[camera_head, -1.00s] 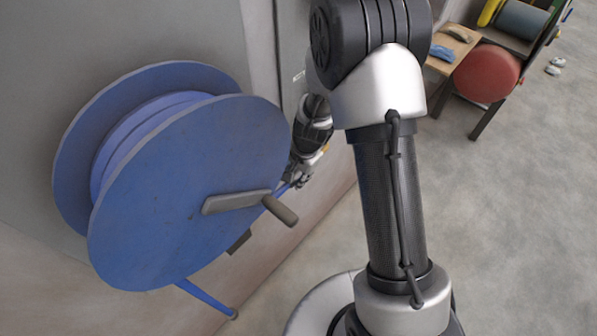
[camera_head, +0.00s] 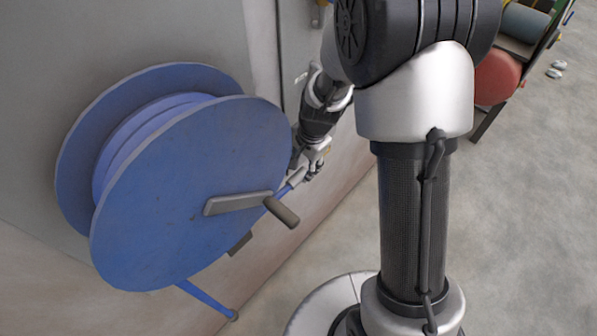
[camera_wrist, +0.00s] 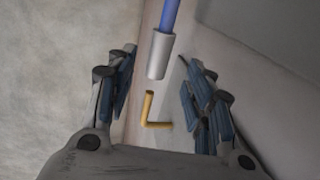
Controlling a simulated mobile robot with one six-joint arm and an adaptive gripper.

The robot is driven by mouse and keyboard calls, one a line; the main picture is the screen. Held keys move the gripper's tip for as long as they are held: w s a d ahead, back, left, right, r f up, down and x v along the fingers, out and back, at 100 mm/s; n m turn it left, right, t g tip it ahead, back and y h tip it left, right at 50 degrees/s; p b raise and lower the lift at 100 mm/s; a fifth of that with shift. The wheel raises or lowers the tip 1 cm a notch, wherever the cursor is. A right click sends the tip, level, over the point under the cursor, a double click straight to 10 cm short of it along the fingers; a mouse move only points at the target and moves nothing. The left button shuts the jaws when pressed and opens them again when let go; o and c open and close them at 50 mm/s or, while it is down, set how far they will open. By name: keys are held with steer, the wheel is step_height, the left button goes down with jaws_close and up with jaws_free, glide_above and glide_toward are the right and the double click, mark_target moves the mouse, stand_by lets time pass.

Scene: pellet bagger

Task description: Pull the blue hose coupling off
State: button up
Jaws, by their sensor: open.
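In the wrist view a blue hose (camera_wrist: 170,14) comes in from the top and ends in a grey cylindrical coupling (camera_wrist: 160,56). The coupling lies between the fingers of my gripper (camera_wrist: 158,88), near the far end, with room on both sides. My gripper is open and touches nothing that I can see. A brass L-shaped pipe (camera_wrist: 150,114) lies below the coupling's end in the picture, with a small gap between them. In the head view my gripper (camera_head: 312,166) is at the right of the blue reel (camera_head: 180,205), by the hose's grey end.
The reel has a crank with a dark knob (camera_head: 281,212) close to the hose end. A grey wall or cabinet face (camera_head: 130,35) stands behind the reel. A red drum (camera_head: 497,78) stands at the upper right.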

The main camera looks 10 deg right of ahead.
steer(key=shift+s+d+r, duration=0.1)
steer(key=shift+s+r, duration=0.05)
steer(key=shift+r, duration=0.65)
steer(key=shift+s+d+r, duration=0.1)
steer(key=shift+r, duration=0.65)
steer(key=shift+s+d+r, duration=0.1)
steer(key=shift+s+r, duration=0.05)
steer(key=shift+r, duration=0.65)
steer(key=shift+s+f, duration=0.1)
